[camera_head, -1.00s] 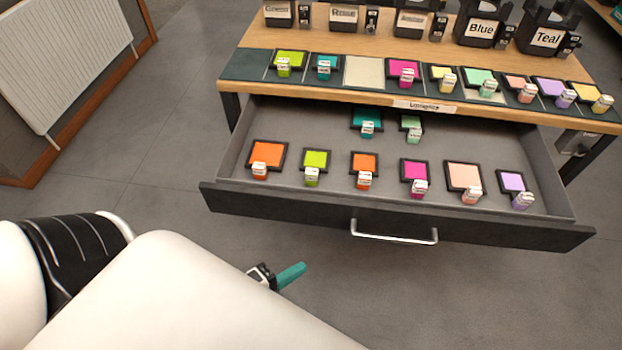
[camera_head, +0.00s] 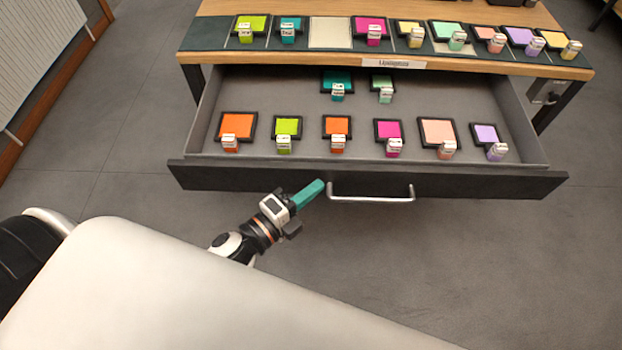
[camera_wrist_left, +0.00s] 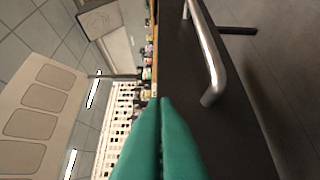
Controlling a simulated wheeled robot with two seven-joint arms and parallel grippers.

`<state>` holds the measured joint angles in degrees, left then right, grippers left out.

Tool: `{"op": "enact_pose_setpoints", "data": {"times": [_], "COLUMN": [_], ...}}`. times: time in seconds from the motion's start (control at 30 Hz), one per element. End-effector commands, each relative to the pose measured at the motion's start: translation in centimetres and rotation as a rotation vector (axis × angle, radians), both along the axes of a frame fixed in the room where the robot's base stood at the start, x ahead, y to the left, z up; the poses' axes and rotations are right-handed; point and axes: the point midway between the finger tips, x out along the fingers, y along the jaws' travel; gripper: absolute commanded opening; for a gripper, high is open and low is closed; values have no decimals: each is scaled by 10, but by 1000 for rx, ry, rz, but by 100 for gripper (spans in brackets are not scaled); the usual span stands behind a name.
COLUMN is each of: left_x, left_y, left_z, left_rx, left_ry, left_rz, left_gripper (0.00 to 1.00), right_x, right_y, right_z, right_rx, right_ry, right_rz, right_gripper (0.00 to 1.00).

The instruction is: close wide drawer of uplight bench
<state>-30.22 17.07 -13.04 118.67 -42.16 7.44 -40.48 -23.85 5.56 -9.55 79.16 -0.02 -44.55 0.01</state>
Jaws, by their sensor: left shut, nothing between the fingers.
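The wide drawer (camera_head: 250,180) of the wooden-topped uplight bench (camera_head: 300,55) is pulled out. Its dark front carries a silver bar handle (camera_head: 371,198). Inside lie several coloured filter squares with small labelled tags. My left gripper (camera_head: 316,187) has teal fingers that are shut and empty. In the head view its tips appear by the drawer front, just left of the handle; I cannot tell whether they touch. In the left wrist view the shut fingers (camera_wrist_left: 161,125) point along the dark front (camera_wrist_left: 190,90), with the handle (camera_wrist_left: 208,50) to their right. My right gripper is not in view.
A row of coloured filter squares sits on a dark strip (camera_head: 215,35) along the bench's front edge. A white radiator (camera_head: 38,50) stands at the left wall. The grey floor (camera_head: 480,270) in front of the drawer is clear.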

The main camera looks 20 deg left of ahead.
Motion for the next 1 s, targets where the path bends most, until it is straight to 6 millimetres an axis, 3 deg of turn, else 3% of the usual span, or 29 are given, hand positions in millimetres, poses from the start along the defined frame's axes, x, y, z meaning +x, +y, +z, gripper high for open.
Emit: {"op": "enact_pose_setpoints", "data": {"times": [0.2,0.73,0.87,1.0], "left_x": [17,23,37,63], "left_y": [6,9,14,23], "left_z": [0,0,1,3], "left_rx": [-1,-1,0,2], "left_ry": [0,0,-1,-4], "left_rz": [-1,-1,0,1], "left_gripper": [0,0,0,0], "right_x": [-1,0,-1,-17], "right_y": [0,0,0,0], "right_z": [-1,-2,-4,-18], "right_rx": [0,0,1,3], "right_ry": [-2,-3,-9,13], "right_rz": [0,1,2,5], "right_gripper": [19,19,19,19]}}
